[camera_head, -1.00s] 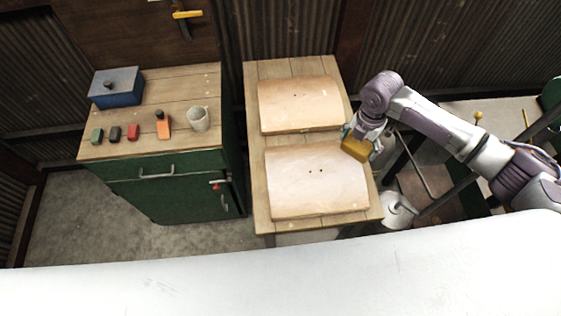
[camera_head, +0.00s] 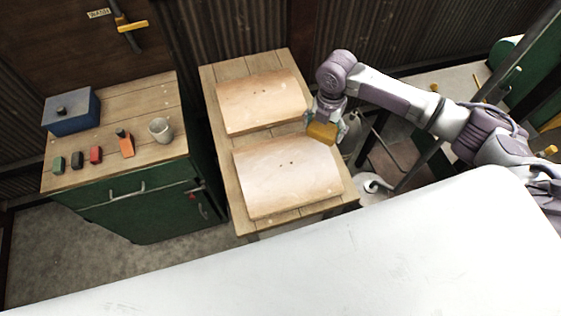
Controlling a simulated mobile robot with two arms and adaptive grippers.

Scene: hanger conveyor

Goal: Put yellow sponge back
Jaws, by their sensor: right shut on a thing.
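The yellow sponge (camera_head: 321,133) is a small yellow block between the fingers of my right gripper (camera_head: 325,127). The gripper is shut on it and points down. It hangs over the right side of the wooden table (camera_head: 222,74), beside the gap between two curved tan boards. The far board (camera_head: 262,98) and the near board (camera_head: 287,176) lie on that table. I cannot tell whether the sponge touches anything beneath it. My left gripper is not in view.
A white surface (camera_head: 330,260) fills the foreground. A white bucket-like object (camera_head: 372,188) stands right of the table.

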